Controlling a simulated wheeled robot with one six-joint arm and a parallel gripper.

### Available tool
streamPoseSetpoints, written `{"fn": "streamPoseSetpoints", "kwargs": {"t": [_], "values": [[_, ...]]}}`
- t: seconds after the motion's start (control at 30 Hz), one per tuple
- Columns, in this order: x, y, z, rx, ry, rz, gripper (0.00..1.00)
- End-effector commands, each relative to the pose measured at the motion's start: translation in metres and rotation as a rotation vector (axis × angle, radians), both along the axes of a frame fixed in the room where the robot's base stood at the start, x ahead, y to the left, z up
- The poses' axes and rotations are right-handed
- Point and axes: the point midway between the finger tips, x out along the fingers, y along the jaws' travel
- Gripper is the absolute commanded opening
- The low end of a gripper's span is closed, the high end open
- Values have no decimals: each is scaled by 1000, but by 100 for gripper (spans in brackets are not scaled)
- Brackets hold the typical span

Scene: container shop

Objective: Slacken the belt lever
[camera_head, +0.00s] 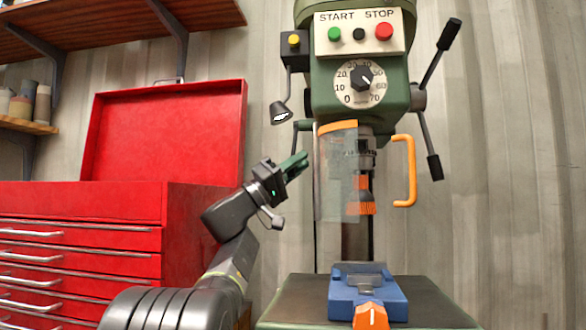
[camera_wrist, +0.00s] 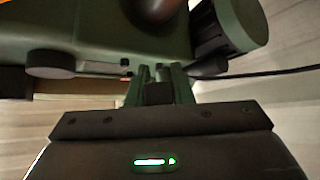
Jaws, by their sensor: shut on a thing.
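The green drill press (camera_head: 322,97) stands at right of centre in the head view. A dark lever (camera_head: 297,128), which I take to be the belt lever, sticks out from the left side of its head and bends down. My gripper (camera_head: 300,160) is raised to it from the lower left, its green fingers at the lever's lower end. In the wrist view, my gripper (camera_wrist: 160,74) is shut on a dark piece between its fingers, close under the green machine body (camera_wrist: 90,35). The fingers largely hide the held part.
A clear guard (camera_head: 335,180) with an orange rim hangs just right of my gripper. A work lamp (camera_head: 281,112) is above it. A red tool chest (camera_head: 85,205) stands at left. A blue vise (camera_head: 360,283) sits on the drill table (camera_head: 425,310).

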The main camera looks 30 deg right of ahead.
Motion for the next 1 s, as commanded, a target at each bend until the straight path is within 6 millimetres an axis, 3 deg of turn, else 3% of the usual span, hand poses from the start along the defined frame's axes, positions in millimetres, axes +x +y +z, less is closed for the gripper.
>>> {"fn": "streamPoseSetpoints", "kwargs": {"t": [0.33, 0.37, 0.43, 0.47, 0.77, 1.0], "values": [[2, -1, -3, 1, 1, 1, 0], [2, -1, -3, 1, 1, 1, 26], [2, -1, -3, 1, 1, 1, 40], [1, -1, -3, 1, 1, 1, 42], [1, -1, 1, 0, -1, 1, 42], [1, 0, 40, -2, -4, 1, 42]]}}
